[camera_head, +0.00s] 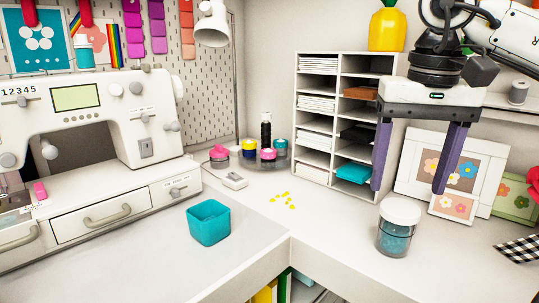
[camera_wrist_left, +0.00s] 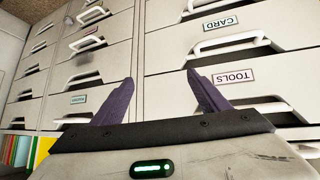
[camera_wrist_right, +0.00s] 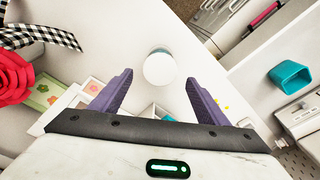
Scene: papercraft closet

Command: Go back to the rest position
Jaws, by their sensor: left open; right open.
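My right gripper (camera_head: 412,155) is open and empty in the head view, hanging above the right part of the desk with its purple fingers pointing down. Its fingers also show spread apart in the right wrist view (camera_wrist_right: 158,98). A jar with a white lid (camera_head: 396,228) stands upright on the desk below it, apart from the fingers. The lid shows in the right wrist view (camera_wrist_right: 160,69), beyond the fingertips. My left gripper (camera_wrist_left: 161,85) is open and empty in the left wrist view, facing white drawers. It is not in the head view.
A teal square cup (camera_head: 208,222) stands near the desk's front edge. A sewing machine (camera_head: 95,120) is at the left. A paper shelf (camera_head: 315,115) and framed flower pictures (camera_head: 408,165) stand at the back. Labelled drawers (camera_wrist_left: 215,60) fill the left wrist view. Small yellow pieces (camera_head: 285,199) lie mid-desk.

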